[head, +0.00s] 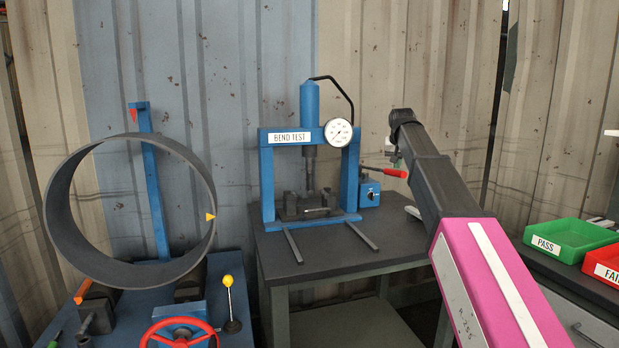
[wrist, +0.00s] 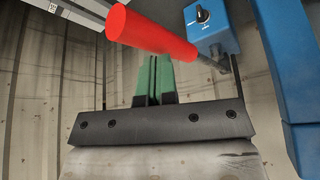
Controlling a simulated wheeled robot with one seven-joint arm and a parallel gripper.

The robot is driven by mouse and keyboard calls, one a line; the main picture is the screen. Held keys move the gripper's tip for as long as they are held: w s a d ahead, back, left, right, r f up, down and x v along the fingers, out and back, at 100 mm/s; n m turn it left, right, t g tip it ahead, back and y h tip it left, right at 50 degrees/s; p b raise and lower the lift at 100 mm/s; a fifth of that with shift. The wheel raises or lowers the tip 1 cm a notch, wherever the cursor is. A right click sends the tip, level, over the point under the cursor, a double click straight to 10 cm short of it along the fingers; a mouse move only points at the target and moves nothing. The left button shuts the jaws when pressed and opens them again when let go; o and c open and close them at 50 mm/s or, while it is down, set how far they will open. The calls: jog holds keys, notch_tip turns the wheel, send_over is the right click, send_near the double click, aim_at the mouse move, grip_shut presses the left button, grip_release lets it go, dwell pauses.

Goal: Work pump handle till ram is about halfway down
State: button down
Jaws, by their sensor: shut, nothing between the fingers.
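The blue bend-test press (head: 267,185) stands on a dark table. Its dark ram (head: 310,172) reaches down from the crossbeam to near the dark blocks (head: 290,205) below; I cannot tell whether it touches anything. The pump handle's red grip (head: 393,172) sticks out right, tilting slightly down, from above the blue pump box (head: 370,193). My gripper (head: 395,157) is just above the grip. In the wrist view, the red grip (wrist: 150,33) crosses in front of the tips of my shut, empty green fingers (wrist: 153,78). Whether they touch is unclear.
The round gauge (head: 338,132) is on the press's right upright; its reading is too small to tell. A big grey ring (head: 52,215) and a red handwheel (head: 155,328) stand at left. Green (head: 545,244) and red (head: 604,270) trays lie at right.

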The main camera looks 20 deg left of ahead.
notch_tip(320, 180, up, 11)
jog(key=w, duration=0.1)
jog(key=shift+w+a, duration=0.2)
jog(key=shift+a, duration=0.25)
jog(key=shift+f, duration=0.2)
dwell(0.6)
jog(key=shift+s+d+f, duration=0.1)
jog(key=shift+s+f, duration=0.05)
jog(key=shift+f, duration=0.7)
jog(key=shift+s+d+f, duration=0.1)
jog(key=shift+s+f, duration=0.1)
jog(key=shift+f, duration=0.65)
jog(key=shift+s+d+f, duration=0.1)
jog(key=shift+s+f, duration=0.05)
jog(key=shift+f, duration=0.7)
jog(key=shift+w+a+r, duration=0.1)
jog(key=shift+w+r, duration=0.1)
jog(key=shift+r, duration=0.4)
jog(key=shift+w+a+r, duration=0.15)
jog(key=shift+r, duration=0.9)
jog(key=shift+w+a+r, duration=0.1)
jog(key=shift+w+r, duration=0.05)
jog(key=shift+r, duration=0.85)
jog(key=shift+d, duration=0.1)
